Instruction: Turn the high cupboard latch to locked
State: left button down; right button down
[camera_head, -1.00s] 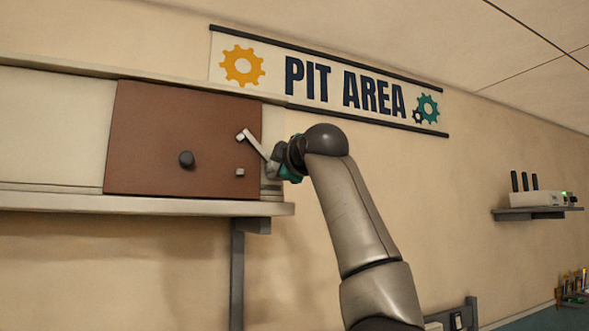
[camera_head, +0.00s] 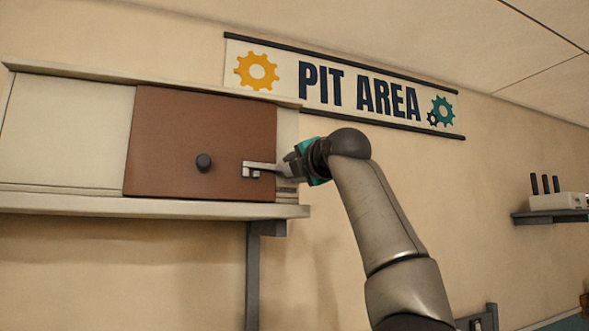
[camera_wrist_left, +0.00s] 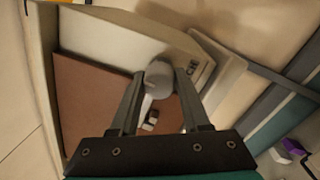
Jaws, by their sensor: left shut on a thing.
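The latch (camera_head: 260,166) is a light metal bar at the door's right edge. It lies about level, its left end at a small bracket on the door (camera_head: 255,174). My left gripper (camera_head: 285,168) is at the bar's right end, seen partly edge-on. In the left wrist view its fingers (camera_wrist_left: 159,82) are shut on a grey rounded part of the latch. Whether the bar is fully seated in the bracket is hard to tell. My right gripper is not in view.
A cupboard ledge (camera_head: 150,206) runs below the door on a grey upright support (camera_head: 252,270). A "PIT AREA" sign (camera_head: 345,90) hangs above on the wall. A shelf (camera_head: 550,216) with a white device stands at far right. The wall below the cupboard is clear.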

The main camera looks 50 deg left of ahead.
pick_arm(q)
jog(key=shift+n, duration=0.4)
jog(key=shift+c, duration=1.9)
grip_release()
jog(key=b+v, duration=0.5)
jog(key=v, duration=1)
jog(key=shift+d+b, duration=0.15)
jog(key=shift+b, duration=0.2)
